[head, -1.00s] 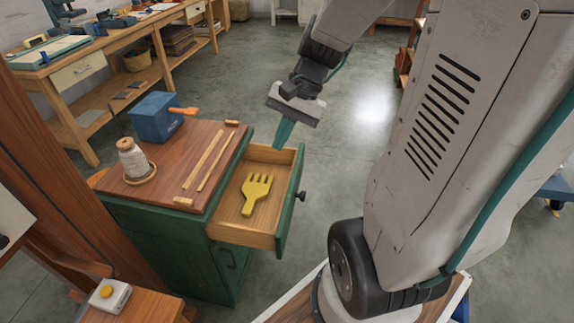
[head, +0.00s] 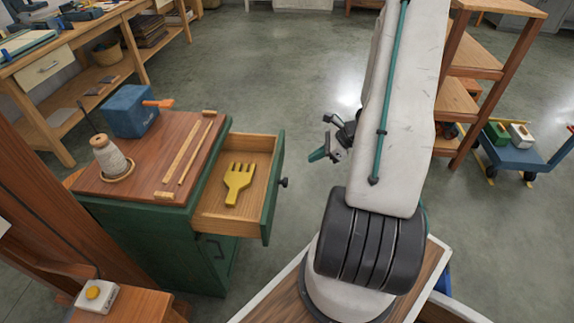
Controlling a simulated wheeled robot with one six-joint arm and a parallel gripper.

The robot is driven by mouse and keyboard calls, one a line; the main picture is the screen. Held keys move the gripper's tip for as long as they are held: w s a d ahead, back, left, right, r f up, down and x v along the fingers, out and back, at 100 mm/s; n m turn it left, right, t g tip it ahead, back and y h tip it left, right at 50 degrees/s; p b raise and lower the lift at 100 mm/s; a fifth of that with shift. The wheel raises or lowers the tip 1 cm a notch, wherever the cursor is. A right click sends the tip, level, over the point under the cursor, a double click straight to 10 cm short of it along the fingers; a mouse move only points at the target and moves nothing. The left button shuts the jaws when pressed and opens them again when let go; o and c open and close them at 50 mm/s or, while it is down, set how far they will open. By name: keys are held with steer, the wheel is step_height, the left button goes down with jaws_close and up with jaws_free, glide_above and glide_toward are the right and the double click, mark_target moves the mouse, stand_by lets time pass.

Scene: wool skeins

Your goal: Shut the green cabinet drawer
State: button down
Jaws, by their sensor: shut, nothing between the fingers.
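The green cabinet (head: 175,250) stands at the left with a wooden top. A yellow comb-like fork (head: 238,182) lies inside the drawer. My gripper (head: 318,155) is shut and empty, to the right of the drawer front and apart from it. Part of my gripper is hidden behind my arm.
On the cabinet top are a blue box with an orange handle (head: 130,114), a cone of thread (head: 111,157) and wooden sticks (head: 190,150). A workbench (head: 88,57) stands behind left. Shelves (head: 468,95) and a blue cart (head: 520,153) are at the right. Open floor lies behind the drawer.

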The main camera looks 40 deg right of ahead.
steer(key=w+a+f, duration=0.5)
steer(key=w, duration=0.2)
steer(key=shift+w+a, duration=0.2)
steer(key=shift+a, duration=0.2)
steer(key=shift+w+f, duration=0.1)
